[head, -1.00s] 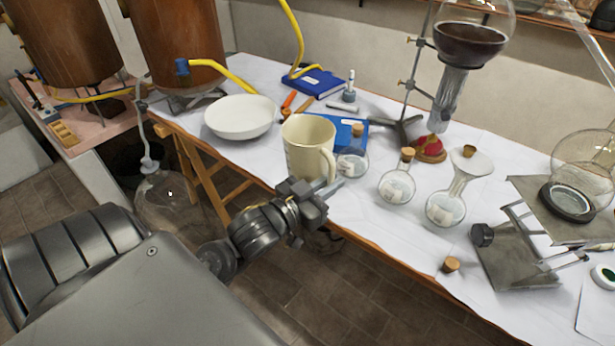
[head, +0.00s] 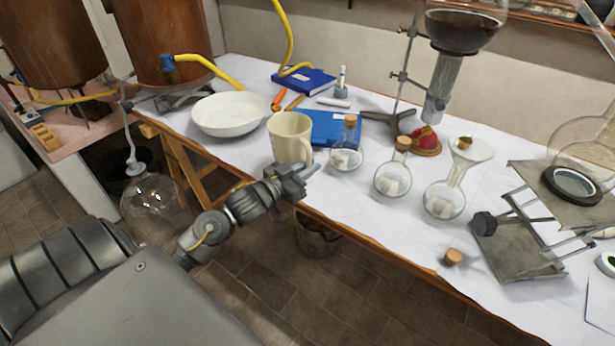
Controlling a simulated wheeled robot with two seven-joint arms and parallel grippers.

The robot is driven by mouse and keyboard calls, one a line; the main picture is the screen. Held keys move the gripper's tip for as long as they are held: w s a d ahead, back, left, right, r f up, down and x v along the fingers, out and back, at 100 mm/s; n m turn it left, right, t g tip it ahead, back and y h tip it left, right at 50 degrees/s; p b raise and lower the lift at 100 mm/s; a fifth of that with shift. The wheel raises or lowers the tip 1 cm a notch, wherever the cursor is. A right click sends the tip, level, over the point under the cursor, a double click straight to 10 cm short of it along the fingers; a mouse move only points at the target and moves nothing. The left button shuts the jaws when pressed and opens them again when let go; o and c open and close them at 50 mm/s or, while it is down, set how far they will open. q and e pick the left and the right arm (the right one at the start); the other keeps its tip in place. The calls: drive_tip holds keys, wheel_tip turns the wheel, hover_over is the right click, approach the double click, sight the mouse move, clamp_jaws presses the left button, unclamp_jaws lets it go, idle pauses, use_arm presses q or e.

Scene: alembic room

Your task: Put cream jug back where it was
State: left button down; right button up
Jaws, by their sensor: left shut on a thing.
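The cream jug (head: 289,138) is a pale cream cup-shaped vessel with a handle on its right side. It appears upright near the front edge of the white-covered table (head: 345,205), in front of a blue book (head: 325,125). My left gripper (head: 300,177) is at the jug's lower right, by its handle, and is shut on it. The gripper hides part of the jug's base, so I cannot tell whether it touches the table. My right gripper is not in view.
A white bowl (head: 232,114) stands left of the jug. Corked round flasks (head: 346,158) (head: 393,180) stand close on the right. A metal lab jack (head: 515,245) and a loose cork (head: 453,257) are farther right. A glass vessel (head: 150,195) is below left.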

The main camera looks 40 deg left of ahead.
use_arm(q)
wheel_tip(320, 180, down, 3)
drive_tip(key=shift+r, duration=0.15)
drive_tip(key=shift+f, duration=0.2)
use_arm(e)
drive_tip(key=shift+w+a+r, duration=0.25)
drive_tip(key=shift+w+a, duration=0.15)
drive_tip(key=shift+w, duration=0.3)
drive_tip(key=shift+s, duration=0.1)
use_arm(q)
drive_tip(key=shift+f, duration=0.2)
drive_tip(key=c, duration=1.5)
unclamp_jaws()
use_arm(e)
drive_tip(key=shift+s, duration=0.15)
use_arm(q)
drive_tip(key=shift+o, duration=0.2)
drive_tip(key=shift+r, duration=0.15)
